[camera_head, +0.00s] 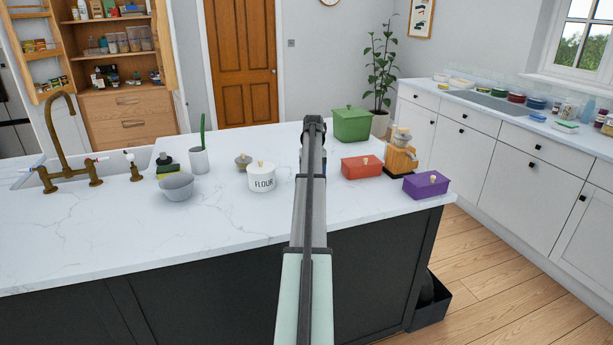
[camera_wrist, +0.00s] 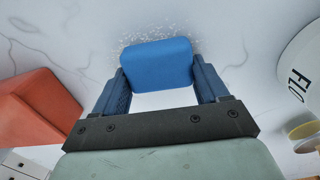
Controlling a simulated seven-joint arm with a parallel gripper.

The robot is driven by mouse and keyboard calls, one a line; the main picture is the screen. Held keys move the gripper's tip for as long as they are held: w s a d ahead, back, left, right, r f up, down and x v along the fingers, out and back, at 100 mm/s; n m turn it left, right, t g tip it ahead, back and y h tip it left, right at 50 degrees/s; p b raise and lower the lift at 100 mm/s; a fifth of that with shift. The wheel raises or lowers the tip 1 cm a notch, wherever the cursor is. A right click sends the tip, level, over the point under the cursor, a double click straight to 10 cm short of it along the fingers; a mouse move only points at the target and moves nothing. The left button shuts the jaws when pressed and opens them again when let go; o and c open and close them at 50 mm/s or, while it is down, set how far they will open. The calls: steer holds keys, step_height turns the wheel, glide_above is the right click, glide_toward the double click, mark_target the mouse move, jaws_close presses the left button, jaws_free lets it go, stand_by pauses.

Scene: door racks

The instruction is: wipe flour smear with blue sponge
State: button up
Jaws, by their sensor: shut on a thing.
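In the wrist view my gripper (camera_wrist: 161,82) is shut on the blue sponge (camera_wrist: 157,60), with a dark finger on each side of it. The flour smear (camera_wrist: 168,31) is a patch of fine white specks on the marble counter, around and beyond the sponge's far edge. The sponge overlaps the patch in the picture and hides part of it. I cannot tell whether the sponge touches the counter.
The white flour canister (camera_head: 262,178) stands left of my arm; it also shows in the wrist view (camera_wrist: 304,62). An orange-red box (camera_head: 358,169), a green box (camera_head: 351,125), a grinder (camera_head: 400,158) and a purple box (camera_head: 426,185) stand right. A grey bowl (camera_head: 176,188) sits farther left.

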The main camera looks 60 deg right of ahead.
mark_target(327, 179)
steer(key=shift+s+d, duration=2.2)
steer(key=shift+d, duration=0.05)
steer(key=shift+w+a, duration=4.15)
steer(key=shift+a, duration=0.1)
steer(key=shift+w+d, duration=0.35)
steer(key=shift+d, duration=0.15)
steer(key=shift+s+d, duration=4)
steer(key=shift+w+a, duration=3.9)
steer(key=shift+a, duration=0.1)
steer(key=shift+w+r, duration=0.1)
steer(key=shift+r, duration=0.1)
step_height(327, 179, up, 8)
steer(key=shift+f, duration=0.15)
